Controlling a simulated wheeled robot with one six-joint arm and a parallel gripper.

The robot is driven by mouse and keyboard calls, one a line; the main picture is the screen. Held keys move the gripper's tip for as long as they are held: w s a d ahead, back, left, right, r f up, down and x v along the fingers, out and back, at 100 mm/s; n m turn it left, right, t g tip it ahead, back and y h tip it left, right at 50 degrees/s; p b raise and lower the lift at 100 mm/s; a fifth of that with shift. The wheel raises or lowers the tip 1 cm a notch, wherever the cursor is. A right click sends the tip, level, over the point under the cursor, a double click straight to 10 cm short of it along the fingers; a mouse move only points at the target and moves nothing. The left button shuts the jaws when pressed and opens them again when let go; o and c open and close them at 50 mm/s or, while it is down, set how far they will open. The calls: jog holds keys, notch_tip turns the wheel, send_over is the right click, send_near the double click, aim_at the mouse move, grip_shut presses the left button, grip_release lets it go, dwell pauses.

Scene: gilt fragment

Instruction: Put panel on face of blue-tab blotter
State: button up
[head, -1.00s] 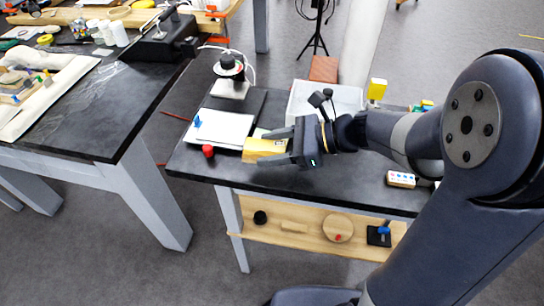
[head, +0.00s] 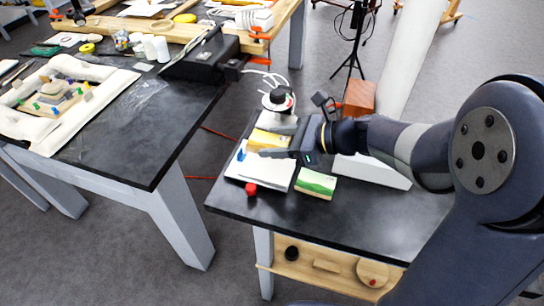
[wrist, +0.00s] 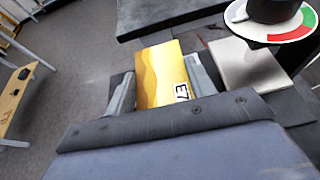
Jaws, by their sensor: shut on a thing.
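My gripper (head: 276,147) is shut on the panel (head: 266,139), a gold-yellow block. In the wrist view the panel (wrist: 160,72) sits between both fingers, with a label reading "E7" at its near right corner. The blotter (head: 262,172) is a white pad with a blue tab (head: 241,152) at its left edge. In the head view the panel appears at the blotter's far edge; I cannot tell its height above the table or whether it touches the blotter. The gripper hides part of the blotter's far right side.
A green-and-cream block (head: 316,183) lies right of the blotter, and a red knob (head: 251,189) sits at its near edge. A dial device (head: 278,101) stands behind the panel. A white tray (head: 372,172) is partly behind my arm. The table's front right is clear.

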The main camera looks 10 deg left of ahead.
aim_at(278, 165)
jog(key=shift+f+b, duration=0.4)
jog(key=shift+f, duration=2.45)
jog(key=shift+f, duration=0.2)
jog(key=o, duration=1)
jog(key=shift+r, duration=0.1)
jog(key=shift+c, duration=0.2)
jog(key=shift+r, duration=0.1)
jog(key=shift+d+r, duration=0.15)
jog(key=shift+d, duration=0.1)
jog(key=v, duration=1.1)
jog(key=shift+d+p, duration=0.3)
jog(key=shift+p, duration=0.1)
